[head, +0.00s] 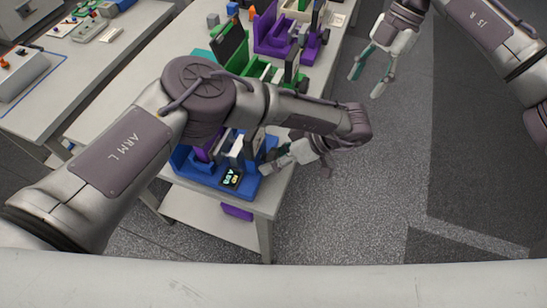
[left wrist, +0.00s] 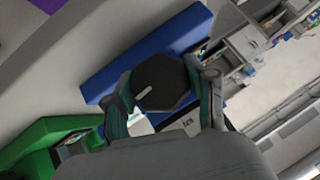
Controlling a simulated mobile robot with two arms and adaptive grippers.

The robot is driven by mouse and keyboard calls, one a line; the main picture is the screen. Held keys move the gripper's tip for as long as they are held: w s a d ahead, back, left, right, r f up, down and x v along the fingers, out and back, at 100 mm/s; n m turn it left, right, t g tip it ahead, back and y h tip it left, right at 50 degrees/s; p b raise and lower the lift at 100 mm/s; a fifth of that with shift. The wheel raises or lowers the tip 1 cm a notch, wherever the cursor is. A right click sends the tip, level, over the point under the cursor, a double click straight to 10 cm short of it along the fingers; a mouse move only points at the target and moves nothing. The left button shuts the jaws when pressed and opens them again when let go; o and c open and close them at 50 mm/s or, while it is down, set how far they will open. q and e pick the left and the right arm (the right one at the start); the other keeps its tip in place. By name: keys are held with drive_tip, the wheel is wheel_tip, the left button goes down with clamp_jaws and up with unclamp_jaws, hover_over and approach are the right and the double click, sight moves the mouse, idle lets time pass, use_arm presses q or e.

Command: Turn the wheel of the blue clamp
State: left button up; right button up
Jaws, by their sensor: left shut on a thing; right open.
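The blue clamp (head: 209,178) stands on the near end of the table, partly hidden by my left arm. In the left wrist view the blue clamp (left wrist: 157,57) lies behind a dark, many-sided wheel (left wrist: 161,83) with a light mark on it. My left gripper (left wrist: 165,95) has its teal fingers on either side of the wheel and is shut on it. In the head view my left gripper (head: 270,164) is at the clamp's right side; the wheel cannot be made out there. My right gripper (head: 366,75) is open and empty over the floor at the upper right.
A green clamp (head: 262,68) and a purple clamp (head: 275,35) stand further back on the same table (head: 265,205). A purple part (head: 237,212) shows under the table's front edge. Another table with small items is at the left. The floor to the right is clear.

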use_arm(q)
drive_tip(key=shift+w+g, duration=0.1)
drive_tip(key=shift+g, duration=0.3)
drive_tip(key=shift+m+y, duration=0.3)
drive_tip(key=o, duration=1.2)
wheel_tip(320, 180, up, 10)
